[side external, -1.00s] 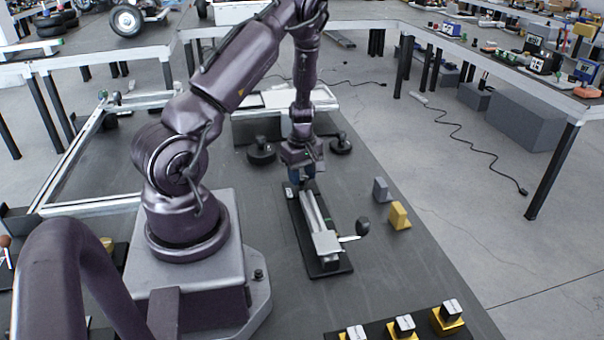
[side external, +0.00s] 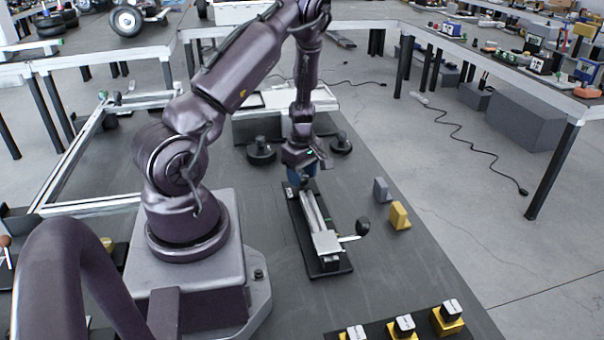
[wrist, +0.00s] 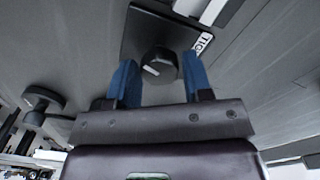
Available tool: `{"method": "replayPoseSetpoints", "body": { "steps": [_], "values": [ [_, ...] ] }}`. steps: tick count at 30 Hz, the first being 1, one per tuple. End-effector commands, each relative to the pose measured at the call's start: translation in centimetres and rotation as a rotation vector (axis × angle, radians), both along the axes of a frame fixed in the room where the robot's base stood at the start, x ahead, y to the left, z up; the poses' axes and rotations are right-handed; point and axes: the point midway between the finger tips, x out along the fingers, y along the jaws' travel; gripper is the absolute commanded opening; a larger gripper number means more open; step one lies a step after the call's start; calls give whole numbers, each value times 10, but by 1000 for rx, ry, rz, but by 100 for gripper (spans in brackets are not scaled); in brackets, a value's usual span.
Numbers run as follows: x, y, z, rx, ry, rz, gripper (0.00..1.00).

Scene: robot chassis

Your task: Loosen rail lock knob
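In the wrist view, a black knob (wrist: 160,68) with a white mark on top sits on a dark base plate (wrist: 145,28) bearing a white label. The two blue fingers of my gripper (wrist: 161,72) stand apart, one on each side of the knob. I cannot tell whether they touch it. In the side view, my gripper (side external: 301,183) points down at the far end of a silver rail (side external: 316,212) on its black base (side external: 333,266). The fingers largely hide the knob there. A block (side external: 327,243) with a black-ended lever (side external: 362,227) sits at the near end.
A grey block (side external: 382,190) and a yellow block (side external: 399,215) stand to the right of the rail. Two dark round-based objects (side external: 261,152) (side external: 341,145) stand behind. Several yellow-based blocks (side external: 404,327) line the near edge. The mat right of the rail is mostly clear.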

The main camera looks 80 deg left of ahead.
Motion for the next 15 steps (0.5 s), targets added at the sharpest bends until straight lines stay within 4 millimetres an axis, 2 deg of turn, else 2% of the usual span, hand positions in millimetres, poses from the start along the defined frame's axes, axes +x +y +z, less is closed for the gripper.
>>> {"method": "replayPoseSetpoints", "body": {
  "steps": [1, 2, 11, 15],
  "values": [
    [0, 0, 0, 0, 0, -1, 58],
    [0, 0, 0, 0, 0, -1, 65],
    [0, 0, 1, 1, 0, -2, 65],
    [1, 1, 14, 5, -2, -5, 65]
  ]
}}
